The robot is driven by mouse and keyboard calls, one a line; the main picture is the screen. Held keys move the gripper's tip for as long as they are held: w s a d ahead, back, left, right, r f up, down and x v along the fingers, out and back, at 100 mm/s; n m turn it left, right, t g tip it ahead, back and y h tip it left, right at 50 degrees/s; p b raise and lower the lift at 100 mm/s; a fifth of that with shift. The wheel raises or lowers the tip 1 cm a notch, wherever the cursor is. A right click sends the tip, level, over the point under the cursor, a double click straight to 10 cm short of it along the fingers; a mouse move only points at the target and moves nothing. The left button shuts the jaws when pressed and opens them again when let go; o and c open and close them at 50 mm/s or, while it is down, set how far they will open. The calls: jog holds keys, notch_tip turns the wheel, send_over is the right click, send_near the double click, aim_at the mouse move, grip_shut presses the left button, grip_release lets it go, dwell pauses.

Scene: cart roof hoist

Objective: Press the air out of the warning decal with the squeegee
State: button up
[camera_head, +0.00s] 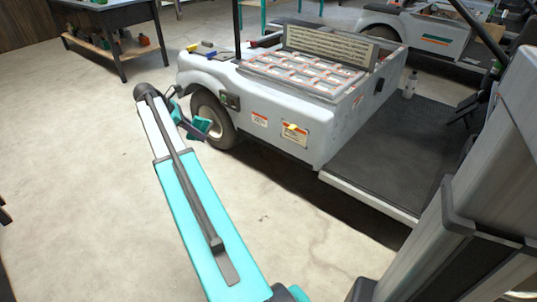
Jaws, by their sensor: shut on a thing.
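The warning decal (294,133) is a small label with a yellow-orange top on the white side panel of the cart (330,128). My gripper (196,127) is in front of the cart's front wheel, left of the decal and apart from it in the picture. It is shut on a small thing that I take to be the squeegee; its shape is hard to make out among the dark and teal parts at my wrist. The fingertips are small and partly hidden.
A second label (260,119) is left of the decal. Small tools, one yellow (207,43), lie on the fender. A row of battery tops (305,75) fills the cart's bay. A dark platform (395,150) extends right. A workbench (115,22) stands back left. The left floor is clear.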

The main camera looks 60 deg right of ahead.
jog(key=s+d+f+n+t+h+b, duration=0.1)
jog(key=s+d+f+n+h+b, duration=0.4)
jog(key=s+d+f, duration=1.2)
jog(key=s+d+h+b, duration=0.2)
jog(key=s+d, duration=0.1)
jog(key=shift+s+d+h, duration=0.25)
jog(key=shift+s+h, duration=0.05)
jog(key=shift+h, duration=0.1)
jog(key=shift+r+p, duration=0.25)
jog(key=shift+p, duration=0.25)
jog(key=s+d+p, duration=0.1)
jog(key=d+p, duration=0.2)
jog(key=d, duration=0.3)
jog(key=shift+s, duration=0.35)
jog(key=shift+s+d+f+p, duration=0.15)
jog(key=shift+d+p, duration=0.35)
jog(key=shift+d, duration=0.35)
jog(key=shift+s, duration=0.15)
jog(key=shift+s+a+p, duration=0.25)
jog(key=shift+s+a, duration=0.05)
jog(key=shift+s, duration=0.45)
jog(key=shift+s+a+p, duration=0.25)
jog(key=shift+s, duration=0.55)
